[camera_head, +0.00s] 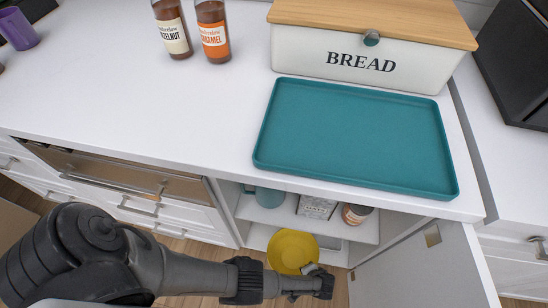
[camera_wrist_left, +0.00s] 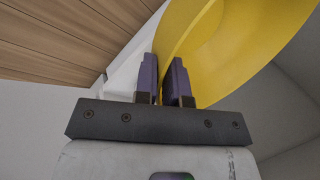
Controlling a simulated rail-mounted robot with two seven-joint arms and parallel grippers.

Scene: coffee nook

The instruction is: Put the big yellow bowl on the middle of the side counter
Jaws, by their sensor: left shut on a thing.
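The big yellow bowl (camera_head: 292,250) is low in front of the open cabinet under the counter, near its bottom shelf. My left gripper (camera_head: 312,270) reaches down from the left and is shut on the bowl's rim. In the left wrist view the yellow bowl (camera_wrist_left: 235,50) fills the upper right, and its rim lies between the two fingers of my left gripper (camera_wrist_left: 166,80). I cannot tell whether the bowl touches the shelf. My right gripper is not in view. Which surface is the side counter is unclear; a separate white counter (camera_head: 510,170) stands at the right.
A teal tray (camera_head: 350,140) covers the counter's right part, in front of the bread box (camera_head: 350,70). Two syrup bottles (camera_head: 213,35) stand at the back. An open cabinet door (camera_head: 425,275) is right of the bowl. A teal mug (camera_head: 268,197) and a jar (camera_head: 356,213) are on the upper shelf.

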